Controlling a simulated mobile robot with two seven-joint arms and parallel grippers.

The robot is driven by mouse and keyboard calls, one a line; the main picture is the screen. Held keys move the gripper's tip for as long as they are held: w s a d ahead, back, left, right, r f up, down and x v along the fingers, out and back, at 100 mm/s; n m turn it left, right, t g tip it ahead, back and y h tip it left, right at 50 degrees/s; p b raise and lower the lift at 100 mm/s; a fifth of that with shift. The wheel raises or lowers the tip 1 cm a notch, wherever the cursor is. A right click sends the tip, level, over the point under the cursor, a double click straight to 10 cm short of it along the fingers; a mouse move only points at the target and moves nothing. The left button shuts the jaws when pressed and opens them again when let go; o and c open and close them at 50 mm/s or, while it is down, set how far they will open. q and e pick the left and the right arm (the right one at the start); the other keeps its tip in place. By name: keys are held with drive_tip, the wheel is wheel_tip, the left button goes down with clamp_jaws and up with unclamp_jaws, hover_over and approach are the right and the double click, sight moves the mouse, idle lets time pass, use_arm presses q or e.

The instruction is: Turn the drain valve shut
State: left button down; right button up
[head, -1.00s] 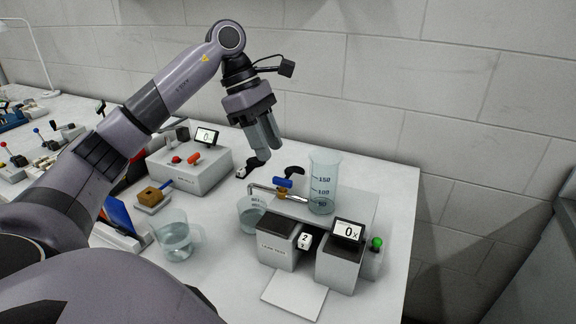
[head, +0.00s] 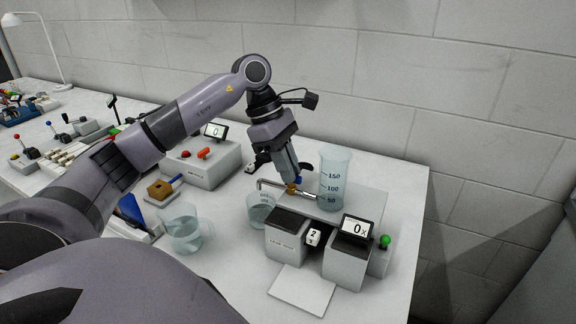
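My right gripper is not in view.
A clear jug (head: 183,230) stands at the left. A grey box with red and orange controls (head: 203,163) is behind it. A wall closes the back.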

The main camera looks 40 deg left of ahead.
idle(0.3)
use_arm(q)
drive_tip(key=n+t+b, duration=0.1)
drive_tip(key=n, duration=0.3)
drive_tip(key=shift+s+y, duration=0.15)
drive_tip(key=shift+y, duration=0.15)
drive_tip(key=n, duration=0.2)
drive_tip(key=n+t+y, duration=0.1)
drive_tip(key=n, duration=0.1)
drive_tip(key=shift+s+d+t+b, duration=0.1)
drive_tip(key=shift+d+t+b, duration=0.1)
drive_tip(key=shift+t+b, duration=0.15)
drive_tip(key=n+y, duration=0.1)
drive_tip(key=n, duration=0.1)
drive_tip(key=n+y, duration=0.1)
drive_tip(key=n, duration=0.2)
drive_tip(key=shift+d+t, duration=0.2)
drive_tip(key=shift+t, duration=0.05)
drive_tip(key=n+y, duration=0.2)
drive_tip(key=n, duration=0.2)
drive_tip(key=shift+d+r+n, duration=0.1)
drive_tip(key=shift+n, duration=0.3)
drive_tip(key=c, duration=1.2)
unclamp_jaws()
drive_tip(key=shift+o, duration=0.2)
